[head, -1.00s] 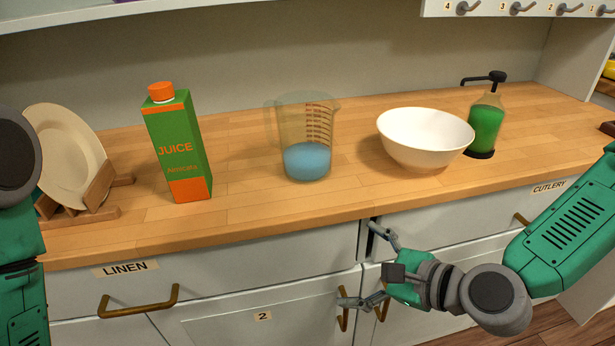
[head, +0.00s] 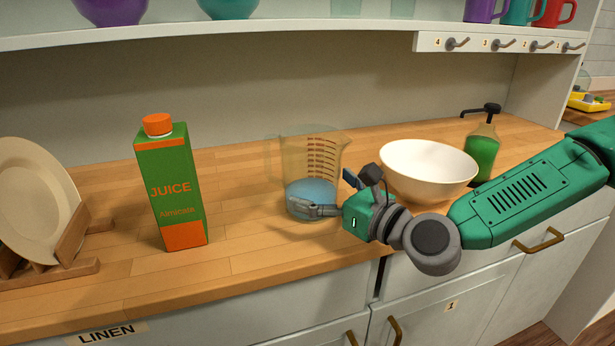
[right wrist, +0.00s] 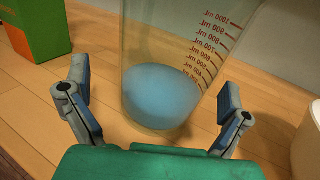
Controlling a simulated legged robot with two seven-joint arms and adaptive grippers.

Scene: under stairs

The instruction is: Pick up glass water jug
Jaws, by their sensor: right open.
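The glass water jug (head: 310,165) stands upright on the wooden counter, clear with red measuring marks and blue liquid in its lower part. It also shows in the right wrist view (right wrist: 165,85), straight ahead of the gripper. My right gripper (head: 330,194) is open at the jug's lower right side in the head view. In the right wrist view its two fingers (right wrist: 152,108) are spread wide, left and right of the jug's lower part, with gaps on both sides. I cannot tell how far the fingertips reach along the jug. My left gripper is not in view.
A green and orange juice carton (head: 171,185) stands left of the jug. A white bowl (head: 428,168) is close on the right, behind my right arm, with a green soap dispenser (head: 483,150) beyond. A plate rack (head: 70,245) is far left. A shelf (head: 250,35) hangs above.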

